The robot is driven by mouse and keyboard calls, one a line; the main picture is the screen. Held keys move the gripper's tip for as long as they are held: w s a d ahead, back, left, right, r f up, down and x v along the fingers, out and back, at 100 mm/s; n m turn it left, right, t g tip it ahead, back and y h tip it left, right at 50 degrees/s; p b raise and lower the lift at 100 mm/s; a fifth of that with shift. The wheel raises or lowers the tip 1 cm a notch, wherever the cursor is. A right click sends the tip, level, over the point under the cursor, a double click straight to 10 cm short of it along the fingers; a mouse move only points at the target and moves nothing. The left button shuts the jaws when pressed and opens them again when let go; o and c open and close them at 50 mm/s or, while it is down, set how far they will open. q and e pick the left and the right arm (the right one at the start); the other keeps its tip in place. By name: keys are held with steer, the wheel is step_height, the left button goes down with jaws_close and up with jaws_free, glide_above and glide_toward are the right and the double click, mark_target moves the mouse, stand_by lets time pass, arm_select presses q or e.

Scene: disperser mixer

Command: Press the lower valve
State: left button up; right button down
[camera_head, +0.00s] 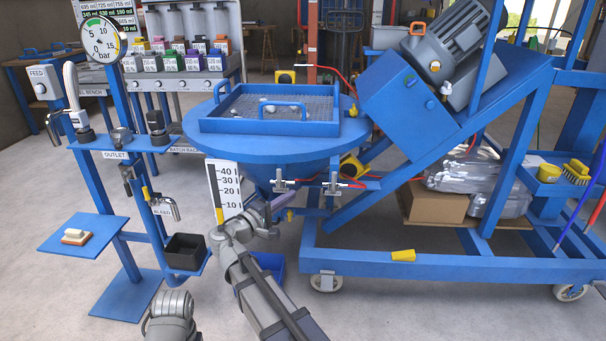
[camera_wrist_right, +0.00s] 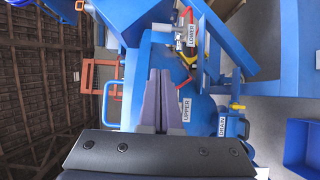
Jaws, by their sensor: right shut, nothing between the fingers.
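The lower valve (camera_wrist_right: 180,38) is a small pale fitting beside a LOWER label (camera_wrist_right: 191,35) at the top of the right wrist view. It appears to be the right-hand valve (camera_head: 333,186) under the bowl rim in the head view. The upper valve (camera_head: 283,180) sits to its left; its UPPER label (camera_wrist_right: 186,110) shows in the wrist view. My right gripper (camera_head: 282,200) has purple fingers and is just below the upper valve, left of the lower valve. In the wrist view its fingers (camera_wrist_right: 160,73) are together and empty.
The blue bowl (camera_head: 190,122) with its grid is above. A white level scale (camera_head: 224,190) stands to the left, and a blue bin (camera_head: 270,262) is below. Blue frame beams (camera_head: 430,263) and the motor (camera_head: 452,45) fill the right. A DRAIN label (camera_wrist_right: 221,127) shows nearby.

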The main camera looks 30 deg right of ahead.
steer(key=shift+w+a, duration=0.1)
glide_toward(334, 182)
steer(key=w+d+r, duration=0.1)
steer(key=w+d, duration=0.3)
steer(key=w, duration=0.1)
steer(key=shift+s+d+r, duration=0.1)
steer(key=shift+s+d, duration=0.2)
steer(key=shift+d, duration=0.35)
steer(key=shift+d+r+m+p, duration=0.15)
steer(key=shift+m+p, duration=0.15)
steer(key=shift+p, duration=0.25)
